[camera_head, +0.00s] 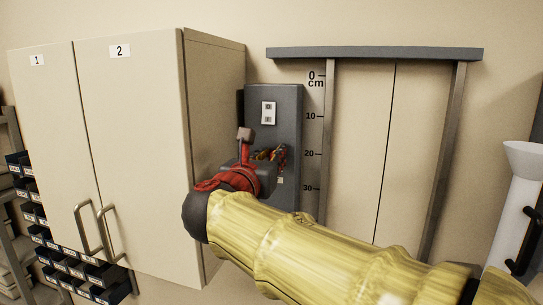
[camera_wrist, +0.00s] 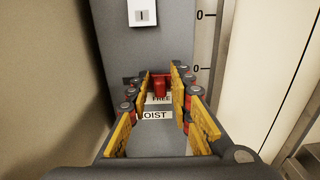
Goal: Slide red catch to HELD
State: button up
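The red catch (camera_wrist: 159,86) sits on a dark grey panel (camera_wrist: 170,45) in the wrist view, above a label reading FREE (camera_wrist: 161,99). A label ending in OIST (camera_wrist: 155,115) is lower down. No HELD label is readable. My gripper (camera_wrist: 160,80) is open, its yellow-padded fingers on either side of the catch. I cannot tell whether they touch it. In the head view my gripper (camera_head: 262,160) is in front of the lower part of the grey panel (camera_head: 285,103) and hides the catch there, or I cannot tell it from the red gripper parts.
A white plate with a small switch or marker (camera_head: 268,112) is on the upper panel. A beige cabinet (camera_head: 130,120) stands close at the left. A centimetre scale (camera_head: 313,130) and a framed double door (camera_head: 385,130) are at the right.

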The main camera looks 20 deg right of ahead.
grip_shut()
dwell(0.6)
